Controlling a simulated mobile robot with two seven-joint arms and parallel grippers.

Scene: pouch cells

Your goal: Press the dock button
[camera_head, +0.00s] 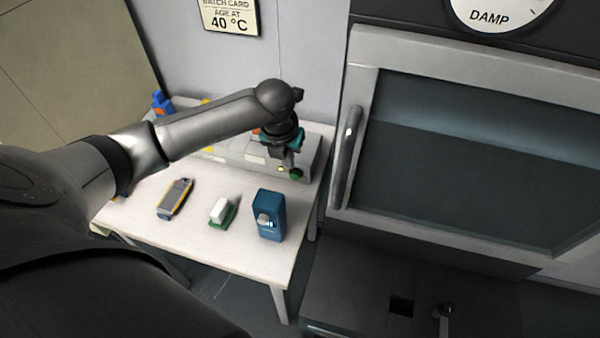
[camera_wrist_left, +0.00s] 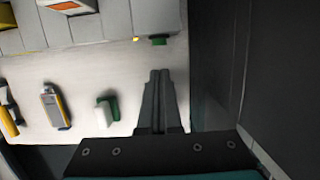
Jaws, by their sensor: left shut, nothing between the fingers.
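The dock (camera_head: 312,160) is a pale grey block along the back of the white table. Its round green button (camera_head: 296,174) sits on the front face near the right end, beside a small lit yellow lamp (camera_head: 281,169). The button (camera_wrist_left: 158,41) and lamp (camera_wrist_left: 136,39) also show in the left wrist view. My left gripper (camera_head: 291,163) is shut and empty, close to the button in the head view. In the left wrist view its closed fingertips (camera_wrist_left: 159,73) point at the button, with a visible gap between. My right gripper is out of view.
On the table (camera_head: 190,236) lie a grey-yellow device (camera_head: 175,198), a white block with a green base (camera_head: 221,210) and a blue box (camera_head: 269,215). A dark oven-like cabinet with a handle (camera_head: 346,155) stands close at the right. The table's front is partly clear.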

